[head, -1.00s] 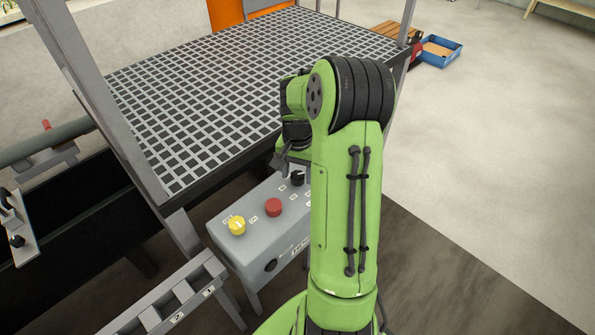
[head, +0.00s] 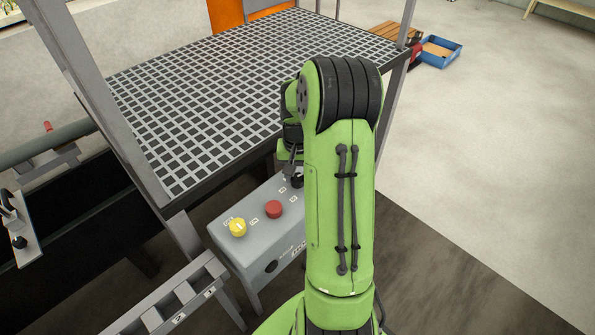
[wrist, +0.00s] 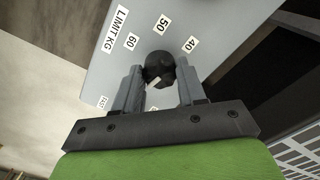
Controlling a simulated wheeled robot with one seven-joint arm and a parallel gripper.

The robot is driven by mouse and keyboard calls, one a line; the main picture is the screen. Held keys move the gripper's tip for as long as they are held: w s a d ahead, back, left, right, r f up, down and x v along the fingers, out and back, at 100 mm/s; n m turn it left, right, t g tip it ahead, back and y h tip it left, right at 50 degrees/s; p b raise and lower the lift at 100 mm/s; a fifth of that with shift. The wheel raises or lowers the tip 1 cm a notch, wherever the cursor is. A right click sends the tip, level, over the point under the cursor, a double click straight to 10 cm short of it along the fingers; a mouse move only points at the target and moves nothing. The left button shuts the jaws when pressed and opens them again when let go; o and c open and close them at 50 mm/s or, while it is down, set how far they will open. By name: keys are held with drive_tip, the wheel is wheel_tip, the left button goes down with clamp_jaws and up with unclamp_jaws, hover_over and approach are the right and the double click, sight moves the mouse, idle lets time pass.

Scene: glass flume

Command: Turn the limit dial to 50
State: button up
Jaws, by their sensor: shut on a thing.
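The limit dial (wrist: 159,66) is a round black knob on the grey control box (head: 255,245). In the wrist view the labels 60, 50 and 40 arc around its far side, with 50 (wrist: 163,23) near the middle and "LIMIT KG" to the left. A short pale mark shows on the knob's near side, between the fingers; which label it relates to is unclear. My gripper (wrist: 159,84) is shut on the dial, one finger on each side. In the head view my arm hides most of the dial and gripper.
A yellow knob (head: 237,228) and a red button (head: 273,209) stand on the same box, left of the dial. The grid-topped platform (head: 215,95) lies close behind, with its metal posts. Open floor (head: 480,150) is to the right.

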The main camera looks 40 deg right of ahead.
sight(297, 177)
drive_tip(key=n+p, duration=0.1)
drive_tip(key=n, duration=0.3)
drive_tip(key=shift+n, duration=2.2)
drive_tip(key=o, duration=1)
drive_tip(key=shift+o, duration=0.2)
drive_tip(key=shift+r, duration=0.1)
wheel_tip(297, 177, up, 16)
drive_tip(key=p, duration=0.4)
drive_tip(key=shift+f, duration=0.2)
